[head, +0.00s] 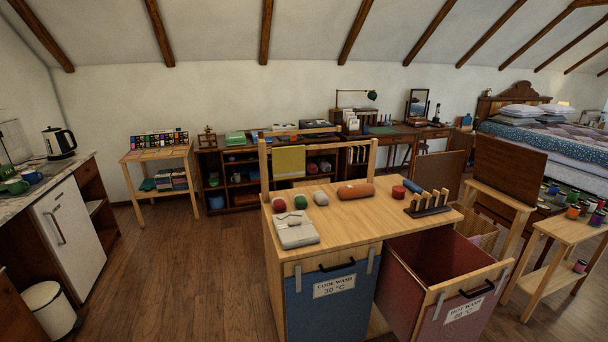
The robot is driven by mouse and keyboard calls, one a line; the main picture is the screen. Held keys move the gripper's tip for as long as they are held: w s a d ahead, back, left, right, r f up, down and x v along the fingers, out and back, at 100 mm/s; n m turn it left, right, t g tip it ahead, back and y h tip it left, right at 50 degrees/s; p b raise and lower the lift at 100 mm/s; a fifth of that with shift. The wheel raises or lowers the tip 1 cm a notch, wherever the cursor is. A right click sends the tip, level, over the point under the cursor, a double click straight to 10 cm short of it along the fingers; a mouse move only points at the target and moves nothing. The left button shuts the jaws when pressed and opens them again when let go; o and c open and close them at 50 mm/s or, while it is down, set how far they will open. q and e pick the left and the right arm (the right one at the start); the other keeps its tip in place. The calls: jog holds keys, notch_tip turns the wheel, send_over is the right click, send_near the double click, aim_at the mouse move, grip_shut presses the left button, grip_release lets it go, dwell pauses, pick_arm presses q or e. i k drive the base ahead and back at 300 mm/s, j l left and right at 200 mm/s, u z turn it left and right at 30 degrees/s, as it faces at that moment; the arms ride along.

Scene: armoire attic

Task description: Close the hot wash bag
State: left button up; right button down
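The hot wash bag (423,300) is a dark red bag in a wooden frame at the lower right of the head view. It is pulled out and tilted forward from the wooden unit, so its dark inside shows at the top. Its front carries a white label reading hot wash and a dark handle (477,289) on the wooden front rail. Some of its lower part is cut off by the picture edge. Neither of my grippers is in view.
The blue cool wash bag (326,302) sits flush beside it under the wooden worktop (350,225). Yarn balls, a folded cloth and a peg rack stand on top. A small side table (545,280) with spools stands at right. Open floor (180,270) lies at left.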

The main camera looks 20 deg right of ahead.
aim_at(422, 297)
jog(key=z, duration=1.75)
